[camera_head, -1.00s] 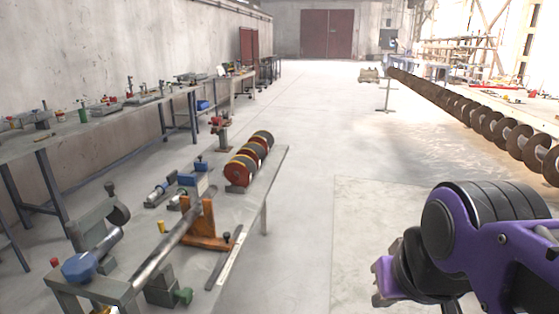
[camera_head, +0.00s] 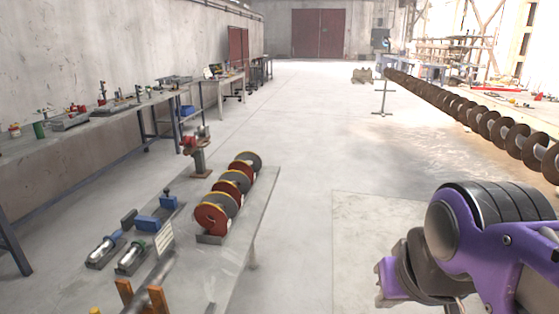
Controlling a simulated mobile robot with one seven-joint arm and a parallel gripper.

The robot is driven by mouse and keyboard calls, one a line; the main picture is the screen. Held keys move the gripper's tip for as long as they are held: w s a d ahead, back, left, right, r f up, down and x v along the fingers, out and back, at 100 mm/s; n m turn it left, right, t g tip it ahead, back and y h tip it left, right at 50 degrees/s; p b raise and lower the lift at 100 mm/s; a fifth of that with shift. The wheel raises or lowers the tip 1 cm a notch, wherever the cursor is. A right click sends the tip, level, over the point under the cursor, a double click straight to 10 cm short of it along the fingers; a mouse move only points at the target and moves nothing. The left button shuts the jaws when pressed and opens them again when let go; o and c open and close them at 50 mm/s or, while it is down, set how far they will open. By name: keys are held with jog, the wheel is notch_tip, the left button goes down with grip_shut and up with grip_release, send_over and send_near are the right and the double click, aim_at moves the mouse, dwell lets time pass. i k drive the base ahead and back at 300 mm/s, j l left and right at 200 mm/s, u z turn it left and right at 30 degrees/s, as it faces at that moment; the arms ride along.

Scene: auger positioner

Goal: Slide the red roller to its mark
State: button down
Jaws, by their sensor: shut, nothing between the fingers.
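Several red and black discs with yellow rims (camera_head: 212,217) stand in a row on the near bench (camera_head: 262,205). I cannot tell whether one of them is the red roller. An orange-brown support (camera_head: 155,302) shows at the bottom edge around a grey bar (camera_head: 165,272), mostly cut off. No mark for the roller can be made out. My purple and black arm is at the lower right. My gripper (camera_head: 383,285) is at its left end, shut and empty, over the floor and well to the right of the bench.
Silver and blue tools (camera_head: 130,255) lie on the near bench, with a red-topped stand (camera_head: 197,158) behind them. A long workbench (camera_head: 100,127) runs along the left wall. A long auger (camera_head: 490,122) extends along the right.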

aim_at(187, 141)
jog(key=i+z, duration=0.2)
jog(key=i, duration=1)
jog(key=i+j+z, duration=0.2)
jog(key=i, duration=1)
jog(key=i+z, duration=0.3)
jog(key=i, duration=0.85)
jog(key=i+u, duration=0.2)
jog(key=i, duration=0.4)
jog(key=i+l+u, duration=0.15)
jog(key=i, duration=0.4)
jog(key=i+j+u, duration=0.1)
jog(key=i+u, duration=0.35)
jog(key=i+l+u, duration=0.1)
jog(key=i+u, duration=0.4)
jog(key=i+j+u, duration=0.1)
jog(key=i+u, duration=1.15)
jog(key=i+l+u, duration=0.1)
jog(key=i+u, duration=0.3)
jog(key=i, duration=0.2)
jog(key=i+u, duration=0.5)
jog(key=i+l+u, duration=0.1)
jog(key=i+u, duration=0.35)
jog(key=k, duration=0.1)
